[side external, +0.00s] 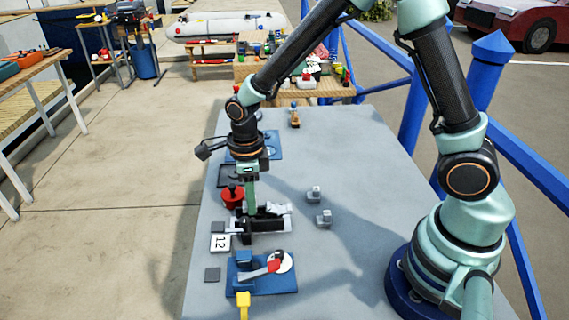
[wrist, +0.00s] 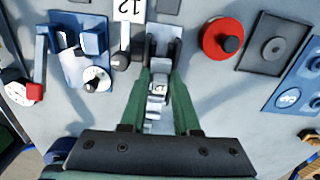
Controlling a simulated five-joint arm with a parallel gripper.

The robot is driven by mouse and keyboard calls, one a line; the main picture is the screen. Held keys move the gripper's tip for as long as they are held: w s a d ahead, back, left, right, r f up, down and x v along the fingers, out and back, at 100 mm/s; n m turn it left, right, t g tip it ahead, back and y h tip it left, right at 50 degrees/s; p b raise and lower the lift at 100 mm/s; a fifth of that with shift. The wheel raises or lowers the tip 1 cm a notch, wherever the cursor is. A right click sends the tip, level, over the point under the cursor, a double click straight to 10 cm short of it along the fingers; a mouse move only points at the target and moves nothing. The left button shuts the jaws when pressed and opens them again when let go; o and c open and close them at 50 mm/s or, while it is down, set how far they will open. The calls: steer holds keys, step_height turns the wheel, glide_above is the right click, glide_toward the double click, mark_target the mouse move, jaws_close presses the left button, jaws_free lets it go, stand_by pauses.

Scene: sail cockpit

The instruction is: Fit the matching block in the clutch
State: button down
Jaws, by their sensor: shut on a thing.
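The clutch (side external: 270,222), a dark and light grey fitting, sits on the grey table left of centre in the side view. In the wrist view its grey body (wrist: 163,42) lies straight ahead of the fingertips. My gripper (side external: 250,208) points down at the clutch. In the wrist view its green fingers (wrist: 161,78) are shut on a small light grey block (wrist: 158,88) with a dark mark, too small to read. The block is at the clutch; I cannot tell whether it is seated. Two other small grey blocks (side external: 316,193) (side external: 324,218) stand apart on the table to the right.
A white card marked 12 (side external: 220,243) lies beside the clutch. A red round part with a black knob (side external: 232,195) is behind it. The table's right middle is mostly clear.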

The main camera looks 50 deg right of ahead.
steer(key=shift+f, duration=0.9)
stand_by(2.2)
steer(key=shift+r, duration=0.25)
steer(key=shift+r, duration=0.3)
steer(key=shift+f, duration=0.55)
stand_by(1.0)
